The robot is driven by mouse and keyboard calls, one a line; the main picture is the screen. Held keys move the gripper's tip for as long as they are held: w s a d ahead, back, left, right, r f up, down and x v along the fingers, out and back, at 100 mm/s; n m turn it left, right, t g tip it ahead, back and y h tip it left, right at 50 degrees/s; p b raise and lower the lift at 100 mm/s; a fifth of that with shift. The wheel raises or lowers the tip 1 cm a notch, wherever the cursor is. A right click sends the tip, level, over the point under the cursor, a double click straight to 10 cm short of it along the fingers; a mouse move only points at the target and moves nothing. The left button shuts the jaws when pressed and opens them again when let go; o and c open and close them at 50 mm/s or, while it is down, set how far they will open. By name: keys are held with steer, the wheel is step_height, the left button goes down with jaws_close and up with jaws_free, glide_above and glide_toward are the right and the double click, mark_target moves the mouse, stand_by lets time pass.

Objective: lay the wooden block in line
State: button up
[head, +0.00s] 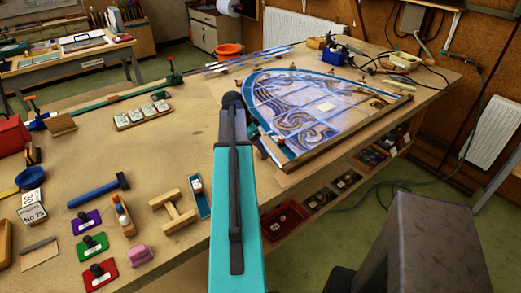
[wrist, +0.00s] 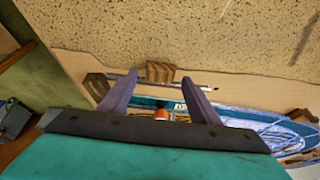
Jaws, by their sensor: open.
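In the wrist view a small wooden block (wrist: 160,71) lies at the edge of the speckled tan bench top, beside a pale strip. My gripper (wrist: 157,84) is open, with one finger on each side of the picture's middle. The block shows just beyond the fingertips, between them, and the fingers do not hold it. A second wooden block (wrist: 97,84) sits to the left, partly behind the left finger. The leaded panel (wrist: 265,125) shows at the right. In the head view the panel (head: 320,105) lies on the bench, and my arm hides the gripper.
A thin dark-tipped rod (wrist: 205,86) lies across near the block, and an orange-capped item (wrist: 160,112) shows between the fingers.

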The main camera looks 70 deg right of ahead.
steer(key=b+v, duration=0.2)
steer(key=v, duration=0.8)
stand_by(1.0)
